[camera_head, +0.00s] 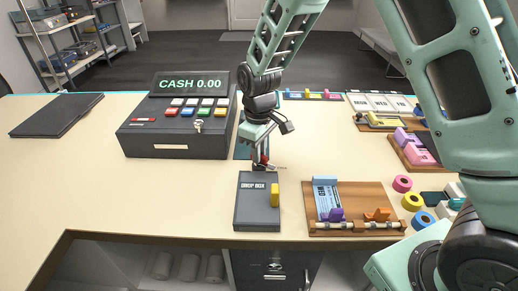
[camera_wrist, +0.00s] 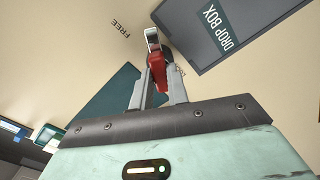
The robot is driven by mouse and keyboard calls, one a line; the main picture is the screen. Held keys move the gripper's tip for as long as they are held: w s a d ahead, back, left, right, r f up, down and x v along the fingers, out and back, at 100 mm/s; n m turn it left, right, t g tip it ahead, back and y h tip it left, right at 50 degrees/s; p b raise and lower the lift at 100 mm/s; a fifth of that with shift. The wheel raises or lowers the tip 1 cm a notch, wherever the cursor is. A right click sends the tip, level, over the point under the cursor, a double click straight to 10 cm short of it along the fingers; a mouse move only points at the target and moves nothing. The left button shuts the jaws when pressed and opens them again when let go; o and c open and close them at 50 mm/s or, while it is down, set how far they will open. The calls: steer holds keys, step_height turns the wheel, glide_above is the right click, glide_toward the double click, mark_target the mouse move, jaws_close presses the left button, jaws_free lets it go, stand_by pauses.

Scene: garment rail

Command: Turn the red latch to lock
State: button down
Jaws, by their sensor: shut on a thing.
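The red latch (camera_wrist: 157,68) shows between the two fingers of my gripper (camera_wrist: 160,85) in the wrist view. A pale grey tip sticks out beyond it. In the head view my gripper (camera_head: 262,160) reaches down to the counter just behind the drop box, and only a little of the red latch (camera_head: 264,158) shows between its fingers. My gripper is shut on the latch. The word FREE is printed on the counter to the left of the latch in the wrist view; the fingers hide much of the latch's lower part.
The grey drop box (camera_head: 257,215) with a yellow tab (camera_head: 275,195) stands just in front of my gripper. A cash register (camera_head: 170,140) stands to the left. A wooden board (camera_head: 350,190) with clamped items lies to the right, by several tape rolls. The counter's left part is mostly clear.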

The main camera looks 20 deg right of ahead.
steer(key=m+p, duration=0.1)
steer(key=m, duration=0.5)
steer(key=shift+r, duration=0.1)
steer(key=m+p, duration=0.2)
steer(key=m, duration=0.4)
stand_by(0.5)
steer(key=c, duration=1.4)
jaws_free()
steer(key=shift+o, duration=0.2)
step_height(320, 180, up, 17)
steer(key=b, duration=0.2)
steer(key=shift+r, duration=0.15)
